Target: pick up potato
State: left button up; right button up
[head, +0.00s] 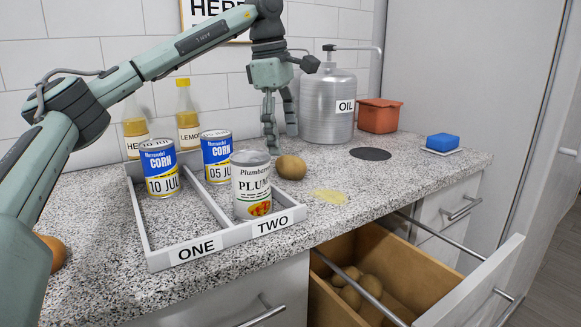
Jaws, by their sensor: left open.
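A round brown potato (291,167) sits on the speckled counter, just right of the divided tray. My left gripper (279,136) reaches down from above, its fingers pointing down and apart. It is open and empty, with the fingertips close above or behind the potato, and I cannot tell the exact gap. Several more potatoes (369,287) lie in the open wooden drawer (419,268) below the counter. My right gripper is not in view.
The grey tray (213,240), labelled ONE and TWO, holds two corn cans (159,168) and a plum can (251,187). A metal OIL can (327,107), a terracotta tub (379,116) and a blue sponge (442,142) stand right. A yellowish spill (328,196) lies near the front edge.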

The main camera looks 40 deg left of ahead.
aim_at(288, 157)
pick_arm(q)
jog(key=f, duration=0.2)
jog(key=w+f, duration=0.1)
jog(key=f, duration=0.2)
jog(key=shift+w+d+f, duration=0.15)
jog(key=shift+c, duration=0.2)
jog(key=c, duration=1.3)
